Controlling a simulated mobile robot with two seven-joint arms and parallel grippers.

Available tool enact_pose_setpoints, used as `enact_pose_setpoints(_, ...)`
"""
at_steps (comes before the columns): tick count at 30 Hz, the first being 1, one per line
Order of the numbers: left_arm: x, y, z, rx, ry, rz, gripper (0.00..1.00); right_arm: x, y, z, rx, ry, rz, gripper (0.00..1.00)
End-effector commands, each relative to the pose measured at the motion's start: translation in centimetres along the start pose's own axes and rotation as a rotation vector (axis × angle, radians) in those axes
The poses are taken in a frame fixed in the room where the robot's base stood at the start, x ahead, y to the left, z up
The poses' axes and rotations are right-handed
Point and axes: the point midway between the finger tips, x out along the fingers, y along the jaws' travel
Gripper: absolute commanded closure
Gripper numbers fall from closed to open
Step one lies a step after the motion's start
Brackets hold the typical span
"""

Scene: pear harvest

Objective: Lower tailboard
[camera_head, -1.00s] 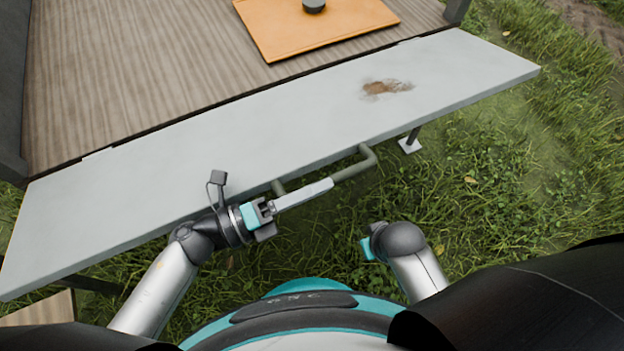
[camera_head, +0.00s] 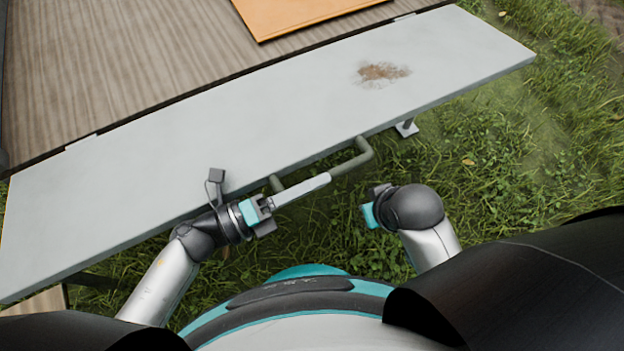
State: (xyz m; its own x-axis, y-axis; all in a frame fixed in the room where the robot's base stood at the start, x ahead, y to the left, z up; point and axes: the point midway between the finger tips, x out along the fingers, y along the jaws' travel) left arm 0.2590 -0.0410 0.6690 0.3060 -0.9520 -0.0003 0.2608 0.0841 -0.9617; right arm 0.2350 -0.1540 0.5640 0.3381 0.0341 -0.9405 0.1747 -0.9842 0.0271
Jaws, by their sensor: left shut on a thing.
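The tailboard (camera_head: 215,125) is a long pale grey panel with a brown dirt patch. It slopes across the view, its far edge along the wooden bed and its near edge towards me. A dark green bar handle (camera_head: 361,153) sticks out from its near edge. My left gripper (camera_head: 318,184) is shut on the handle; its pale fingers cover the middle of the bar. My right gripper (camera_head: 369,212) is over the grass, right of and below the handle, apart from the tailboard. Its fingers are hidden, so its opening cannot be told.
The brown wooden bed (camera_head: 120,60) lies beyond the tailboard, with an orange board (camera_head: 300,14) on it. A small metal foot or bracket (camera_head: 406,128) shows below the tailboard's near edge. Grass (camera_head: 530,170) lies open to the right.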

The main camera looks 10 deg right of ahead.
Motion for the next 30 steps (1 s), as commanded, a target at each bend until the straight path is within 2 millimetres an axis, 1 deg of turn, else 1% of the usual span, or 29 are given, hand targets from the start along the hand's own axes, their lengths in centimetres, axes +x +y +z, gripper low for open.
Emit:
enact_pose_setpoints(1, 0.0, -0.2, 0.8, 0.009, -0.016, 0.000, 1.00, 0.0, 0.0, 0.0, 0.000, 0.000, 0.000, 1.00)
enact_pose_setpoints(5, 0.0, -0.2, 0.8, 0.009, -0.016, 0.000, 1.00, 0.0, 0.0, 0.0, 0.000, 0.000, 0.000, 1.00)
enact_pose_setpoints(6, 0.0, -0.2, 0.8, 0.009, -0.016, 0.000, 0.71, 0.0, 0.0, 0.0, 0.000, 0.000, 0.000, 1.00)
enact_pose_setpoints(12, 0.0, -0.2, 0.7, 0.009, -0.014, -0.002, 0.48, 0.0, 0.0, 0.0, 0.000, 0.001, 0.000, 1.00)
enact_pose_setpoints(20, 0.0, -0.3, 0.6, 0.008, -0.010, -0.004, 0.48, 0.0, 0.0, 0.0, 0.000, 0.001, 0.000, 1.00)
enact_pose_setpoints(23, -0.4, -0.3, 0.5, 0.008, -0.009, -0.003, 0.48, -0.1, 0.0, -0.1, 0.000, 0.002, 0.000, 1.00)
enact_pose_setpoints(26, -1.5, -0.2, 0.5, 0.005, -0.007, -0.001, 0.48, -0.1, 0.0, -0.1, 0.000, 0.004, 0.000, 1.00)
enact_pose_setpoints(29, -3.5, -0.2, 0.5, 0.005, -0.007, 0.003, 0.48, 1.0, -0.1, 0.8, -0.002, -0.023, -0.002, 1.00)
enact_pose_setpoints(30, -4.5, -0.2, 0.5, 0.005, -0.008, 0.005, 0.48, 1.3, -0.1, 0.9, -0.003, -0.027, -0.002, 1.00)
